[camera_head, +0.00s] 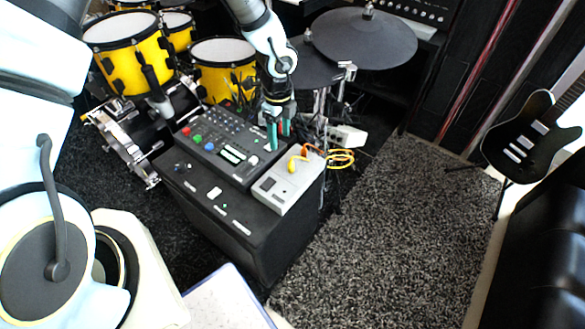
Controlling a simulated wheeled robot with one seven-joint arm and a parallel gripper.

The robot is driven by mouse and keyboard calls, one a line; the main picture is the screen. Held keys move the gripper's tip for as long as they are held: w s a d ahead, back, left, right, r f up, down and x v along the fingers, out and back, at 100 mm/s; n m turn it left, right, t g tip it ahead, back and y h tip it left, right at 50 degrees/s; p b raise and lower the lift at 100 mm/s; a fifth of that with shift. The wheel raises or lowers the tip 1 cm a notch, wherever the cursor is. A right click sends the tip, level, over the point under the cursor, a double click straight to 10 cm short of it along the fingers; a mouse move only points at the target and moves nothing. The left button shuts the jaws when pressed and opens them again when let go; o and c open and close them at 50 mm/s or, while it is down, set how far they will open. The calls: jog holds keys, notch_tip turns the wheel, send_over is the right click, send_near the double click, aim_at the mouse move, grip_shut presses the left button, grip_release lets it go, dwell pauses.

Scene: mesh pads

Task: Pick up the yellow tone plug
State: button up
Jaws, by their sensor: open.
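The yellow tone plug (292,165) appears as a small yellow piece at the top of the light grey box (284,185). A yellow cable (341,157) loops off to its right. My gripper (278,133) points down with its two teal fingers apart and nothing seen between them. It is above and slightly left of the plug in the picture, over the right end of the dark mixer-like panel. It looks apart from the plug. How the plug sits in the box is too small to tell.
The dark panel (225,145) with coloured buttons and the grey box stand on a black case (225,230). Yellow drums (125,60) and a dark cymbal pad (365,38) stand behind. A grey rug (390,240) lies clear at right, beside a black guitar (530,140).

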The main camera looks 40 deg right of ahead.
aim_at(291, 161)
jog(key=shift+s+d+f+m, duration=0.6)
jog(key=shift+s+d+f, duration=0.2)
jog(key=shift+f, duration=0.25)
notch_tip(291, 161, down, 4)
jog(key=shift+s+r, duration=0.1)
jog(key=shift+r, duration=0.05)
jog(key=shift+s+d+f+p, duration=0.15)
jog(key=shift+f+p, duration=0.15)
jog(key=shift+f, duration=1.3)
jog(key=shift+s+d+f+p, duration=0.15)
jog(key=shift+f+p, duration=0.15)
jog(key=shift+f, duration=1.3)
jog(key=shift+a, duration=0.15)
grip_shut()
